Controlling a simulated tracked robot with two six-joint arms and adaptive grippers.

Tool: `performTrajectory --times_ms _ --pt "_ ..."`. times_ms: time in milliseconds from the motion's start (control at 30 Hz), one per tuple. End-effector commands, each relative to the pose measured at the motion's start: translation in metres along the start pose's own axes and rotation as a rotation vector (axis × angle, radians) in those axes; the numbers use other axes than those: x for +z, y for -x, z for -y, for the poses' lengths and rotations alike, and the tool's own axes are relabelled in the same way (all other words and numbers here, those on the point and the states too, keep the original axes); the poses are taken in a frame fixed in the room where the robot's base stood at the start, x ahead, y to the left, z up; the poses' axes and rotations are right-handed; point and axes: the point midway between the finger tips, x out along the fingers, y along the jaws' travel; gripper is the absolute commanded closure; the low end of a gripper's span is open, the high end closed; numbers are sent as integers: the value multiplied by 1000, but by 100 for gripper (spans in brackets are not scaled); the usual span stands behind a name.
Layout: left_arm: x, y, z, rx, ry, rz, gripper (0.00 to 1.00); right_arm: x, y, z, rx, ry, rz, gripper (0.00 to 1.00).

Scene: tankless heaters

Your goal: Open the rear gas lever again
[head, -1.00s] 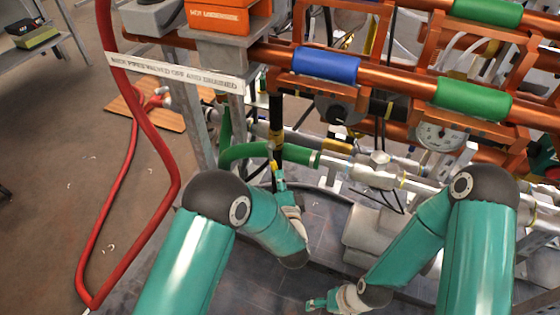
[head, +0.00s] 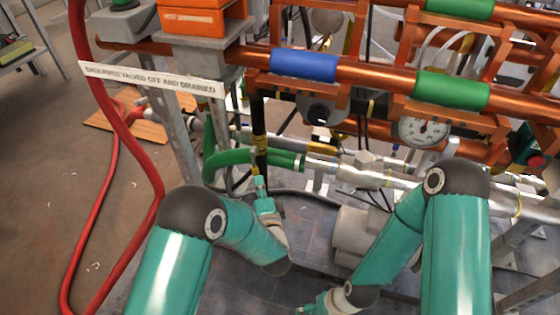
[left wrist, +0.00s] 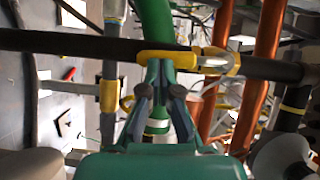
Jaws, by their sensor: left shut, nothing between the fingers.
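A black gas pipe stands upright in the head view, with yellow valve parts (head: 260,143) on it. In the left wrist view the pipe (left wrist: 70,43) runs across the picture, with a yellow fitting (left wrist: 168,59) and a yellow looped part (left wrist: 220,62) beside it. I cannot tell for sure which part is the rear gas lever or how it is turned. My left gripper (head: 258,183) is shut and empty, just below the yellow parts. In the left wrist view its fingertips (left wrist: 161,72) reach the yellow fitting's edge; contact is unclear. My right gripper (head: 308,308) is low, near the bottom edge.
A green hose (head: 228,158) bends close to the left gripper. Copper pipes with a blue sleeve (head: 304,64) and a green sleeve (head: 452,90) cross above. A pressure gauge (head: 422,130) hangs at right. A red hose (head: 112,95) loops at left.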

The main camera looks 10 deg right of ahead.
Motion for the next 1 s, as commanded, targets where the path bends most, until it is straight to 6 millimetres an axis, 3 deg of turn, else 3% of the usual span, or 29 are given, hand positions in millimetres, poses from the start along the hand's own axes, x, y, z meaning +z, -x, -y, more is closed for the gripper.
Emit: performTrajectory --times_ms 167,633,1000 --pt "-1 0 10 -2 2 0 100 0 1 0 0 0 0 25" --pt "-7 6 86 -2 2 -1 100 0 0 0 0 0 0 25" --pt "-8 7 98 1 -1 -1 100 0 0 0 0 0 0 25"
